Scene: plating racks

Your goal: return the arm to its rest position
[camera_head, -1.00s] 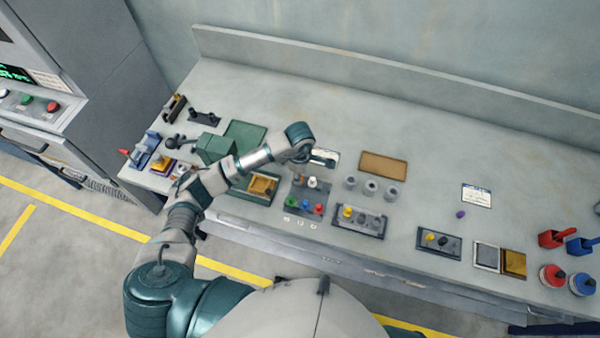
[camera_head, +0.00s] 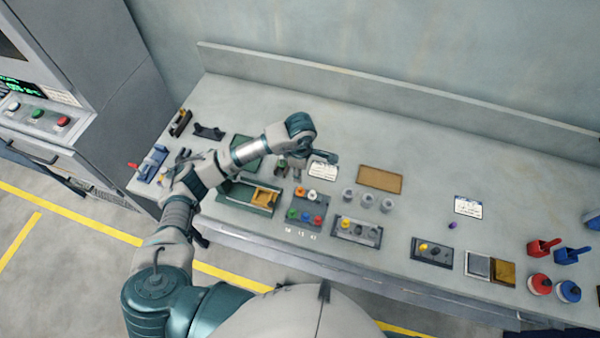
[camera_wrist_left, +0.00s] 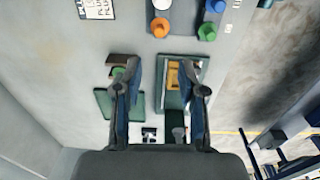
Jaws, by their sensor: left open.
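My left arm reaches over the bench from the left in the head view. Its gripper (camera_head: 290,168) hangs above the bench between the green tray (camera_head: 232,199) and the white card (camera_head: 323,171). The fingers overlap a dark green tray with a yellow block (camera_wrist_left: 174,75) and a green pad (camera_wrist_left: 104,103) in that view. My right gripper is not in view.
A rack of coloured pegs (camera_head: 318,207) stands near the gripper, with grey cups (camera_head: 367,200) and a brown mat (camera_head: 380,179) to its right. Blue and dark fixtures (camera_head: 152,163) crowd the bench's left end. The back of the bench is clear.

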